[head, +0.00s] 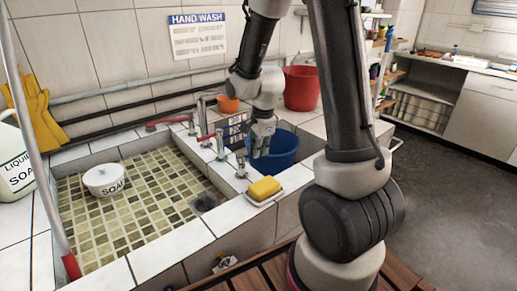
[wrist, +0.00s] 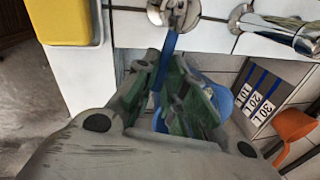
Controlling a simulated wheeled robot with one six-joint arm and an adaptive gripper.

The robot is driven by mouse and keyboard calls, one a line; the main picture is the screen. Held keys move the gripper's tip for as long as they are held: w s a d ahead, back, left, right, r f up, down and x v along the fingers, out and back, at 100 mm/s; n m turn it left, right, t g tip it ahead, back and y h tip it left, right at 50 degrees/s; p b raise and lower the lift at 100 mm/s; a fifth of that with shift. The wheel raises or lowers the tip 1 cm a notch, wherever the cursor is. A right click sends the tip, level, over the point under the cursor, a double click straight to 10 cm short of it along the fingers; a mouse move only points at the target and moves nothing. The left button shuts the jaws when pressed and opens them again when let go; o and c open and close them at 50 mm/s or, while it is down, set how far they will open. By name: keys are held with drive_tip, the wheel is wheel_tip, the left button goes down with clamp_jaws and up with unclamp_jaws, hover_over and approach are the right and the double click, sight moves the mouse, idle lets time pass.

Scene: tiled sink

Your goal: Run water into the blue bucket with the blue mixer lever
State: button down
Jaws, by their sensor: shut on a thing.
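The blue bucket (head: 283,150) stands in the right basin, partly hidden behind my gripper. A strip of it shows beyond my fingers in the wrist view (wrist: 221,88). The blue mixer lever (wrist: 170,44) runs from a chrome tap body (wrist: 176,13) down between my fingers. My gripper (wrist: 178,92) is shut on this lever; in the head view my gripper (head: 261,138) is at the front-left of the bucket, above its rim level. Much of the lever is hidden by my fingers. I cannot make out any running water or the bucket's inside.
A yellow sponge (head: 264,187) lies on a dish near the tap. The left basin holds a white soap bowl (head: 104,180).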

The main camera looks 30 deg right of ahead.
drive_tip(key=c, duration=1.5)
unclamp_jaws()
drive_tip(key=r, duration=0.4)
drive_tip(key=s+r, duration=0.1)
drive_tip(key=r, duration=0.3)
drive_tip(key=s+r, duration=0.1)
drive_tip(key=r, duration=0.2)
drive_tip(key=shift+s+r, duration=0.2)
drive_tip(key=shift+r, duration=0.2)
